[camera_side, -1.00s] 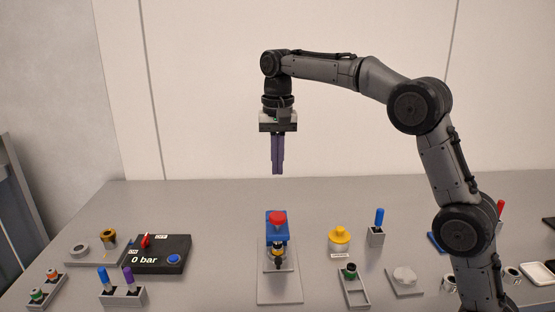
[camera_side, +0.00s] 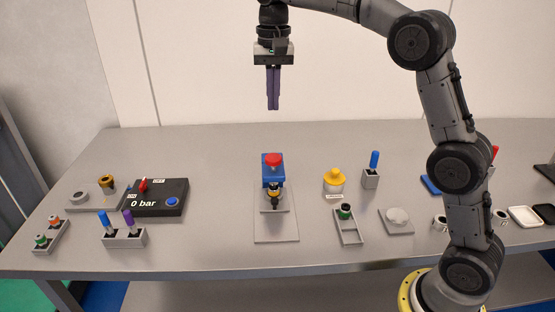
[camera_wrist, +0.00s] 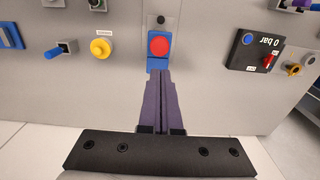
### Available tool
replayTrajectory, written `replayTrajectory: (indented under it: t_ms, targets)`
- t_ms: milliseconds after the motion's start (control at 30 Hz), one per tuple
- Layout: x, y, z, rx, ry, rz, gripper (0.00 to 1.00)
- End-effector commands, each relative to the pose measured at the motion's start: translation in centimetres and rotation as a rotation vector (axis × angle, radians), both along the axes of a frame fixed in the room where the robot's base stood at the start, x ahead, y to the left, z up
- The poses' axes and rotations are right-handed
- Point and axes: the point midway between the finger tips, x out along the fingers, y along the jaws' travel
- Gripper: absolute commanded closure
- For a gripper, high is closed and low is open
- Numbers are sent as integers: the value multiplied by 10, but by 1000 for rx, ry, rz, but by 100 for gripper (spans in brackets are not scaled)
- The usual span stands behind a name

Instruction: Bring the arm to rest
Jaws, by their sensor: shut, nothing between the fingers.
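My gripper (camera_side: 273,107) hangs upright in the air, well above the table. Its two purple fingers are together with nothing between them; they also show in the wrist view (camera_wrist: 160,75). Below it on the table stands a blue fixture (camera_side: 272,180) with a red top (camera_side: 273,160), on a grey base plate (camera_side: 276,229). In the wrist view the red top (camera_wrist: 160,45) lies just beyond the fingertips, which are apart from it in height.
A black control box (camera_side: 158,198) reading "0 bar" and a holder with blue and purple pens (camera_side: 124,237) stand left. The air around my gripper is clear.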

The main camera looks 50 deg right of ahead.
Motion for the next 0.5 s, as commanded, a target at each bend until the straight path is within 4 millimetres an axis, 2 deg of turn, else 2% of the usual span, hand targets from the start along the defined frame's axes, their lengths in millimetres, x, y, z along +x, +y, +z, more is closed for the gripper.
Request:
replayTrajectory:
  t_ms: [133,233,333,500]
  targets:
    - [-22,3,40,-4,-77,5,100]
    - [-56,7,64,-5,-114,11,100]
    - [-93,10,77,-7,-156,35,100]
    - [-154,15,82,-19,-228,117,100]
